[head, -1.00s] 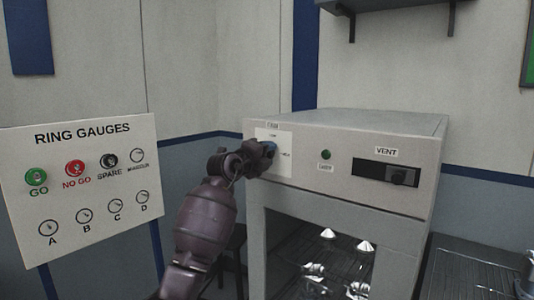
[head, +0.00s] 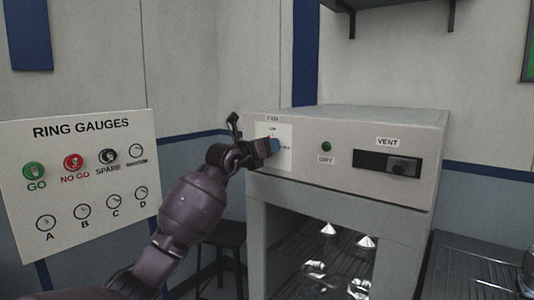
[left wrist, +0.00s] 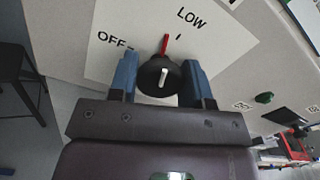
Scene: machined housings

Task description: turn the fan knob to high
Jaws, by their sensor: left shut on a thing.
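The fan knob (left wrist: 158,76) is round and black with a white mark and a red pointer. In the left wrist view the pointer is between OFF and LOW, closer to the LOW tick. My left gripper (left wrist: 160,80) has its blue fingers on either side of the knob and is shut on it. In the head view the left gripper (head: 274,146) is at the white fan dial plate (head: 284,162) on the cabinet's upper left front and hides most of the knob. The HIGH end of the dial is out of sight in the wrist view. My right gripper is not in view.
The cabinet front (head: 340,181) also has a green lamp (head: 326,146) and a vent slider (head: 402,168). Shiny parts sit on its lower racks. A RING GAUGES board (head: 90,185) stands left of my arm, and a dark stool (head: 226,238) is behind it.

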